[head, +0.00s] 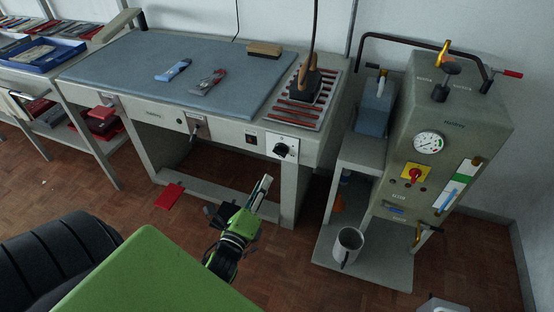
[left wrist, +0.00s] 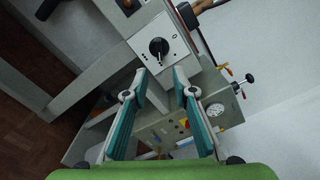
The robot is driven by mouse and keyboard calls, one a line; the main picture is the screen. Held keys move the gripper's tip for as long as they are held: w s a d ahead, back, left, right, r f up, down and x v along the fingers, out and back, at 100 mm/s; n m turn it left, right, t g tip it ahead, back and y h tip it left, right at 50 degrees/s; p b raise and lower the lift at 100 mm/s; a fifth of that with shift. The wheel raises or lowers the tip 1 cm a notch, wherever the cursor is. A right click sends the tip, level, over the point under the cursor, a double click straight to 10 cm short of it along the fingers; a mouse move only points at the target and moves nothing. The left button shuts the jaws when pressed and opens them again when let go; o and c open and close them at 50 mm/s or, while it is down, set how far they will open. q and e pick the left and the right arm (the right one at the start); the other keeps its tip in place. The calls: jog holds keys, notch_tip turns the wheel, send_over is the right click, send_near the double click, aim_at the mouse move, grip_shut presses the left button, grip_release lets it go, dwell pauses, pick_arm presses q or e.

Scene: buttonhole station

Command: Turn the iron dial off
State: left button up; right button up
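The iron dial (head: 282,150) is a black knob on a white plate on the front of the ironing table, below the iron (head: 304,84). My left gripper (head: 263,188) is in front of and below the dial in the head view. Its two fingers (left wrist: 162,75) are apart with nothing between them, and the dial lies between their lines, apart from them. My right gripper does not show.
The ironing table (head: 140,68) carries two small tools and a brush (head: 264,49). A boiler (head: 450,120) with gauge, valves and handles stands to the right, with a mug (head: 347,245) on its low shelf. A red pedal (head: 169,196) lies below the table.

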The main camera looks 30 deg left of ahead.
pick_arm(q)
send_near(279, 155)
jog(key=w, duration=0.2)
jog(key=x, duration=0.4)
jog(key=p+x, duration=0.1)
jog(key=x, duration=0.1)
jog(key=shift+w+a, duration=0.15)
jog(key=shift+a, duration=0.2)
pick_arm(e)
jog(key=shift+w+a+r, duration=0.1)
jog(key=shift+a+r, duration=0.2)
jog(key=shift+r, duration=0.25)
pick_arm(q)
grip_shut()
